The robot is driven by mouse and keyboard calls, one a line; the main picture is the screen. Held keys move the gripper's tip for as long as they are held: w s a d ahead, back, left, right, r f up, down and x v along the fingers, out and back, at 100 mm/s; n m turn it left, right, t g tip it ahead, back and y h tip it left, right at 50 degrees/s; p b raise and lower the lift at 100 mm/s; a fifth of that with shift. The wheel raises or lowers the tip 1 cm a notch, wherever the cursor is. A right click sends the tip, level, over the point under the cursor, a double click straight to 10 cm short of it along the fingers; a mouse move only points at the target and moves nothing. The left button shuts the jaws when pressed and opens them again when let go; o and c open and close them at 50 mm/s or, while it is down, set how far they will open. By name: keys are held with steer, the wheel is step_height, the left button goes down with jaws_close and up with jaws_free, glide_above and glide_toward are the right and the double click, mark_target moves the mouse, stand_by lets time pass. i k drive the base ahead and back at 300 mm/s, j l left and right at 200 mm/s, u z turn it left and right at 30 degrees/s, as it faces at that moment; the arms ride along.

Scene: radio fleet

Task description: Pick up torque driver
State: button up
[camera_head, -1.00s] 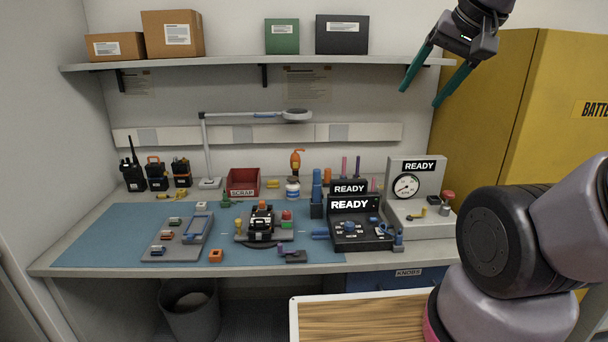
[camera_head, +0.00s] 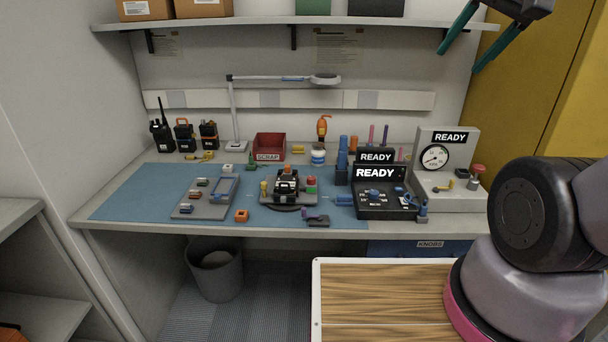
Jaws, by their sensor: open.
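My gripper (camera_head: 459,61) is at the top right, high above the bench in front of the shelf's right end. Its two teal fingers are spread and nothing is between them. I cannot tell for sure which tool is the torque driver. A small purple-topped piece (camera_head: 315,219) sits on a dark block near the front edge. The gripper touches none of these.
The bench has a blue mat (camera_head: 130,197), a grey parts tray (camera_head: 207,198), a radio fixture (camera_head: 287,185), a red scrap bin (camera_head: 269,145), a lamp (camera_head: 232,115) and a gauge unit (camera_head: 446,160). A shelf (camera_head: 270,22) runs above. A wood-topped surface (camera_head: 380,300) stands in front.

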mark_target(342, 152)
steer(key=j, duration=1.8)
steer(key=i+z, duration=0.05)
